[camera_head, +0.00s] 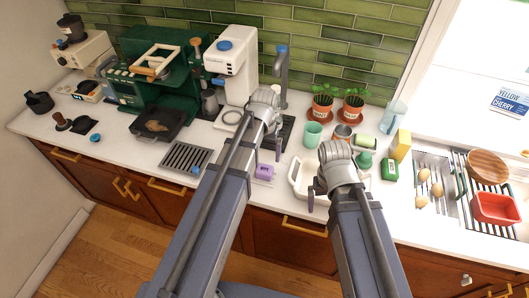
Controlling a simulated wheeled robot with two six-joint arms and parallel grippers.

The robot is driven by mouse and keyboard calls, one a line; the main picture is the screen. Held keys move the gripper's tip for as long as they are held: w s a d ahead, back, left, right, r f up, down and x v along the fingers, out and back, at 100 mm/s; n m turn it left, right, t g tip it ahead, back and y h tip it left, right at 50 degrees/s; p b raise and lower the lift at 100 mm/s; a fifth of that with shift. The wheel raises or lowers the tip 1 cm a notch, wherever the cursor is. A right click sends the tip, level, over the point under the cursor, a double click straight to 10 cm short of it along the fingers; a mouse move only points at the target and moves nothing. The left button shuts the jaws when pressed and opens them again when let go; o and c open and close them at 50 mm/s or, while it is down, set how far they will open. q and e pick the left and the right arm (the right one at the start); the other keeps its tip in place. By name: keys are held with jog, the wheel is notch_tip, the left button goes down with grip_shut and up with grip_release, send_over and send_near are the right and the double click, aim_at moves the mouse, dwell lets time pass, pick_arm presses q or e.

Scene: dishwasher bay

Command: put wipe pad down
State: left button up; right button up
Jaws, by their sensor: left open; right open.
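No object is clearly recognisable as the wipe pad. A small purple block (264,172) lies on the white counter, just below my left gripper. My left gripper (266,147) is over the counter in front of the sink area, pointing down and open; its fingers are small and partly hidden by my arm. My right gripper (316,196) is open over a white tray (296,183), with its wrist covering much of that tray. I see nothing held in either gripper. A yellow block (402,145) stands upright further right.
Two potted plants (320,108), a mint cup (312,134) and a green box (389,168) stand nearby. A dish rack with a red tub (495,207) is at right.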

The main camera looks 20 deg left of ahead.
aim_at(264, 169)
pick_arm(q)
notch_tip(264, 169, up, 3)
jog(key=shift+f+p, duration=0.15)
jog(key=shift+p, duration=0.6)
pick_arm(e)
notch_tip(264, 169, up, 3)
jog(key=shift+f, duration=0.15)
jog(key=shift+f, duration=0.1)
pick_arm(q)
notch_tip(264, 169, down, 12)
jog(key=b, duration=1.2)
jog(key=shift+f, duration=0.1)
pick_arm(e)
notch_tip(264, 169, down, 12)
jog(key=shift+f, duration=0.1)
jog(key=shift+r, duration=0.25)
